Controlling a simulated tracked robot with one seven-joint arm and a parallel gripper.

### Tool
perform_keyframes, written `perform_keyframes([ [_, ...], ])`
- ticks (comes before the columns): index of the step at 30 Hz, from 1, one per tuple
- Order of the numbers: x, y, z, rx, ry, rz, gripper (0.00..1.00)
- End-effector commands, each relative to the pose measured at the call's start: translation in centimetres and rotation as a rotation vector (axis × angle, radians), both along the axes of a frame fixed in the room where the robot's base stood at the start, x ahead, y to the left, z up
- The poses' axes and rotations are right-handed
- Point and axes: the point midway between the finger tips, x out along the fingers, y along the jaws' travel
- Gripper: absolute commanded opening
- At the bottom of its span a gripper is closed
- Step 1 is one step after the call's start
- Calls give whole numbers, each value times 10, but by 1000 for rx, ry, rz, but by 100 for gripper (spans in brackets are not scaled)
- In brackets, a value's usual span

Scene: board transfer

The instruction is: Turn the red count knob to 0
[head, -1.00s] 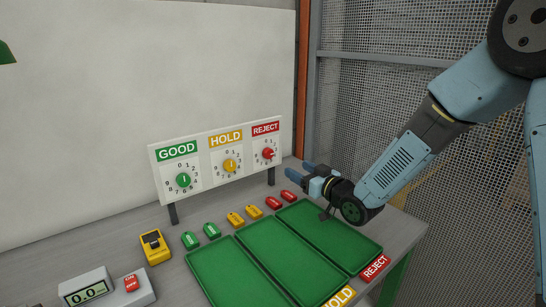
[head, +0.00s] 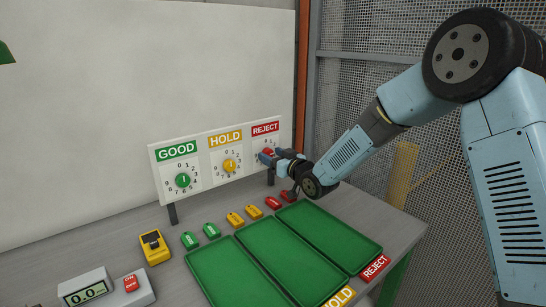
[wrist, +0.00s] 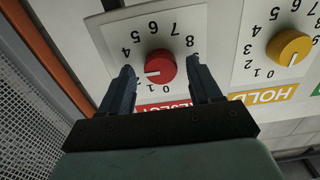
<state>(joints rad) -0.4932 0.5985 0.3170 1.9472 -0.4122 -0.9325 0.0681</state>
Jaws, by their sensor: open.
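The red knob (wrist: 160,67) sits on the dial under the REJECT label of the white panel. In the wrist view, which shows the panel upside down, its white mark points left, towards the 2–3 side; the left finger hides part of the numbers there. My gripper (wrist: 161,72) is open, with one finger on each side of the knob and a visible gap to it on both sides. In the head view my gripper (head: 266,158) is at the REJECT dial and covers its lower part; a bit of the red knob (head: 268,150) shows above it.
The yellow HOLD knob (wrist: 289,48) is beside the red one, and the green GOOD knob (head: 183,180) is further left. Below the panel lie several coloured tags and green trays (head: 322,236). A mesh wall (head: 370,95) stands behind my arm.

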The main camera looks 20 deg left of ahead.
Motion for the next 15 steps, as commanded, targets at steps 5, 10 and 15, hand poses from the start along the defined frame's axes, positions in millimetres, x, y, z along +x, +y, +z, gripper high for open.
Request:
perform_keyframes([
  [5, 1, 2, 0, 0, 0, 0, 63],
  [10, 1, 2, 0, 0, 0, 0, 59],
  [15, 0, 2, 0, 0, 0, 1, 43],
])
